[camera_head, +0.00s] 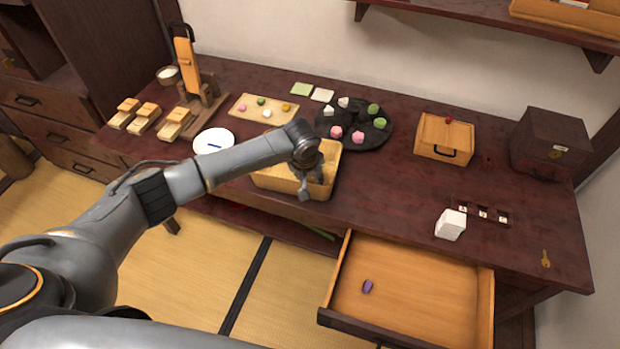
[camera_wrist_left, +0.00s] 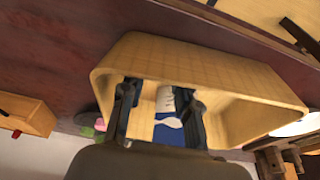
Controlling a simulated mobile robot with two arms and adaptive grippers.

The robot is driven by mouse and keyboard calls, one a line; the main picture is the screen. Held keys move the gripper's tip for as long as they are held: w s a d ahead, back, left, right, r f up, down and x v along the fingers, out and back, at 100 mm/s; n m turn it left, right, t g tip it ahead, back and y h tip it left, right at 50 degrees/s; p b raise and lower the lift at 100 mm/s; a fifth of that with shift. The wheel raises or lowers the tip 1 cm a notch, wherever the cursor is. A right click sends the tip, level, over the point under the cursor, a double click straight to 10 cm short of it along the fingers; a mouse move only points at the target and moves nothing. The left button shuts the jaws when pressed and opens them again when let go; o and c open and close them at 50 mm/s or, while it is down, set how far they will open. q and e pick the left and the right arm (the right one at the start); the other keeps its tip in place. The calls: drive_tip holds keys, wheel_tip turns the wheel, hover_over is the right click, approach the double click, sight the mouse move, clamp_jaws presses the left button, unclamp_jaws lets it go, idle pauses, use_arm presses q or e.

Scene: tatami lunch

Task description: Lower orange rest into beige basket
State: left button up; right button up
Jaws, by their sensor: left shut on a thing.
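The beige basket (camera_head: 268,181) stands near the front edge of the dark table in the head view, and its rim also frames the left wrist view (camera_wrist_left: 270,82). My left gripper (camera_head: 305,187) reaches into or just over the basket. In the left wrist view my gripper's two fingers (camera_wrist_left: 158,100) point into the basket, holding something I cannot make out. A blue and white thing (camera_wrist_left: 168,133) and a pale rounded thing (camera_wrist_left: 165,99) show between the fingers; I cannot tell whether either is held. No orange rest can be made out. My right gripper is out of view.
A white plate (camera_head: 214,133) lies left of the basket and a dark round tray (camera_head: 372,136) of sweets behind it. A white block (camera_head: 451,224) is to the right. An open drawer (camera_head: 405,290) juts out below the table, with a purple thing (camera_head: 367,286) inside.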

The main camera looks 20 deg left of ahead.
use_arm(q)
drive_tip(key=o, duration=1.1)
